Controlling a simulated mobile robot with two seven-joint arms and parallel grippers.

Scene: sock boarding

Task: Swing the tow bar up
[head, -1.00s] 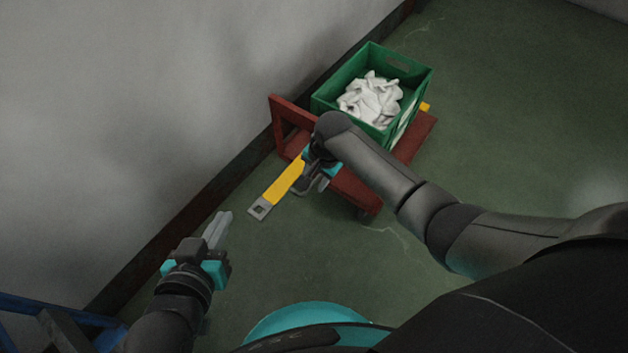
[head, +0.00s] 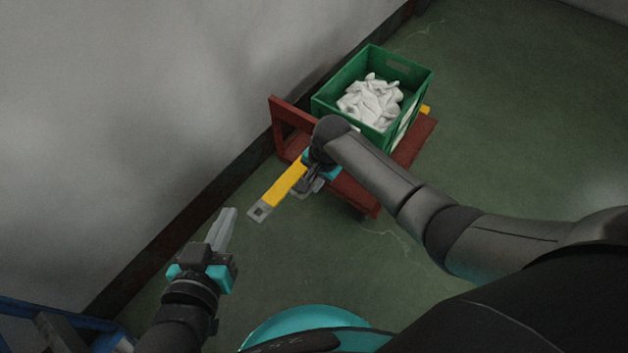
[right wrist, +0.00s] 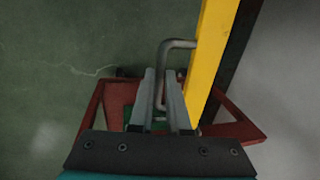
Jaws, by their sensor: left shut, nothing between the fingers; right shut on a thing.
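The yellow tow bar (head: 284,187), with a grey square-holed end, slants down and left from the red cart (head: 361,192). In the right wrist view the bar (right wrist: 210,55) runs along the right of the fingers, and a bent grey handle (right wrist: 178,43) sticks out from its side. My right gripper (right wrist: 164,78) is shut on this handle, beside the bar. In the head view my right arm covers part of the cart and the bar's upper end. My left gripper (head: 229,214) is shut and empty, left of the bar's free end and apart from it.
A green crate (head: 418,87) holding white socks (head: 371,102) stands on the cart. A grey wall (head: 130,100) runs close along the cart's left side. A blue frame (head: 40,308) stands at the lower left. Green floor (head: 520,110) is clear to the right.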

